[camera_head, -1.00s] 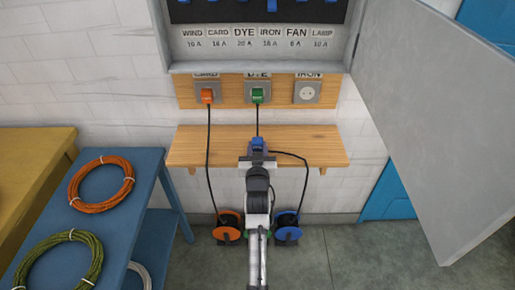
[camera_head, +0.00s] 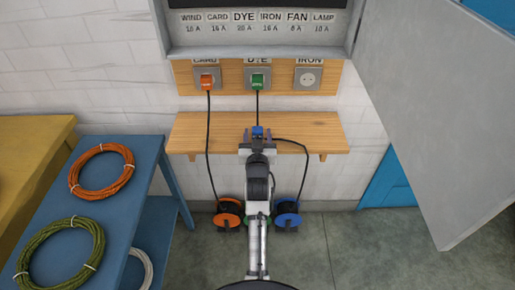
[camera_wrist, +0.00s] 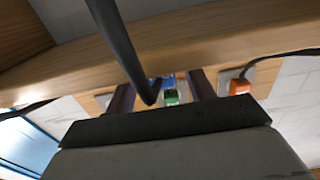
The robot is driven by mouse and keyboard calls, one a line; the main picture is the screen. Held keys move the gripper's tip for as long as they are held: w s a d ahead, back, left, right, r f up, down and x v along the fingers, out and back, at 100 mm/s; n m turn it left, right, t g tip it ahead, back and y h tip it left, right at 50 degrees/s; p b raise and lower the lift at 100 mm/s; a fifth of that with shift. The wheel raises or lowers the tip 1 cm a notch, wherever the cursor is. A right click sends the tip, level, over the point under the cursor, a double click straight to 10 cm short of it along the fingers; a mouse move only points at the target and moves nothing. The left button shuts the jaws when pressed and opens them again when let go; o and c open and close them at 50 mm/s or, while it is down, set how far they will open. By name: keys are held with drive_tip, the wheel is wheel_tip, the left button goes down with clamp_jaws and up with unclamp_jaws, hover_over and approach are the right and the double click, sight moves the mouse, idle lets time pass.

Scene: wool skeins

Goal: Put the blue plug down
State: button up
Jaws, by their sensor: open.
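The blue plug (camera_head: 257,131) sits on the wooden shelf (camera_head: 195,132), near its middle, with a black cable running off to the right and down. My gripper (camera_head: 257,138) is over the shelf's front part, open, with its fingers to either side of the plug. In the wrist view the plug (camera_wrist: 167,81) shows between the two spread fingers (camera_wrist: 163,92), partly behind a thick black cable. I cannot tell whether a finger touches it.
Above the shelf, an orange plug (camera_head: 207,82) and a green plug (camera_head: 257,82) sit in sockets; the IRON socket (camera_head: 308,78) is empty. Orange (camera_head: 228,215) and blue (camera_head: 287,215) reels stand below. A grey cabinet door (camera_head: 435,110) hangs open at right.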

drive_tip(key=s+b, duration=0.2)
drive_tip(key=s, duration=1)
drive_tip(key=shift+r, duration=0.25)
